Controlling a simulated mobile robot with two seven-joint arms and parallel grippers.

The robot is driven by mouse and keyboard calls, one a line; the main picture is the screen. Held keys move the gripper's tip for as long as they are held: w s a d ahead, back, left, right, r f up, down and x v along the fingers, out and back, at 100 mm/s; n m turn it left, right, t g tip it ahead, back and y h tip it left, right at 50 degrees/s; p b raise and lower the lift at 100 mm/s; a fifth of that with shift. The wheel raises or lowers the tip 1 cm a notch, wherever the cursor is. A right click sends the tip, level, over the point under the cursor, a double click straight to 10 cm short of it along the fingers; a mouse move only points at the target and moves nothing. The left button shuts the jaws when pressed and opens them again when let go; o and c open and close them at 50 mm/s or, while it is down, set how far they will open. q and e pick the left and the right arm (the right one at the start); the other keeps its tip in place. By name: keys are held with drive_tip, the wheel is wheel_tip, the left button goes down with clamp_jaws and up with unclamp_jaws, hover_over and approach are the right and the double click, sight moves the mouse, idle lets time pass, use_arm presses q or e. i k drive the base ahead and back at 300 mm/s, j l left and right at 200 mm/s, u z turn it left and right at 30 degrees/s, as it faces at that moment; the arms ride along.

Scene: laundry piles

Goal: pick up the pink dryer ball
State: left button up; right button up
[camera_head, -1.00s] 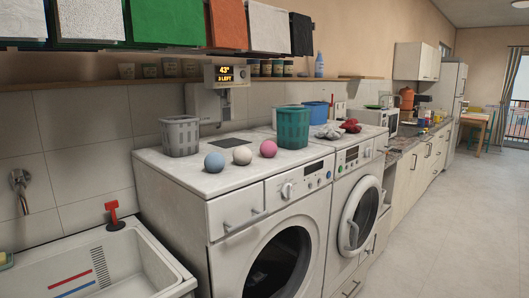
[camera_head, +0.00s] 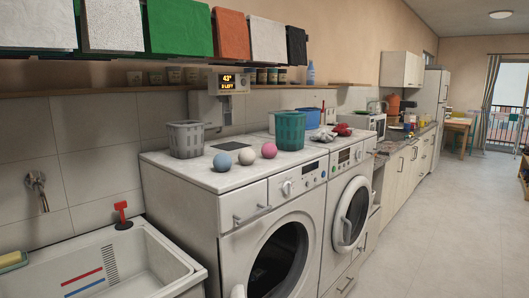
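The pink dryer ball (camera_head: 269,150) rests on top of the nearer white washing machine (camera_head: 190,170), near its front edge. It is the rightmost of three balls in a loose row, with a cream ball (camera_head: 246,156) and a blue ball (camera_head: 222,162) to its left. The balls look apart from each other. Neither of my grippers can be made out. A small pale shape shows at the bottom edge in front of the machine door, too cut off to identify.
A teal basket (camera_head: 290,131) stands just behind and right of the pink ball. A grey basket (camera_head: 186,139) stands at the back left. A sink (camera_head: 150,262) with a red-handled plunger (camera_head: 122,212) is at lower left. Open floor (camera_head: 440,220) lies to the right.

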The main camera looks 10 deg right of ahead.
sight(269, 150)
drive_tip(key=l+u, duration=0.5)
drive_tip(key=l, duration=0.25)
drive_tip(key=l+u, duration=0.5)
drive_tip(key=l, duration=0.25)
drive_tip(key=l+u, duration=1)
drive_tip(key=l, duration=0.4)
drive_tip(key=l+u, duration=0.1)
drive_tip(key=l, duration=0.7)
drive_tip(key=l+z, duration=0.35)
drive_tip(key=l, duration=0.45)
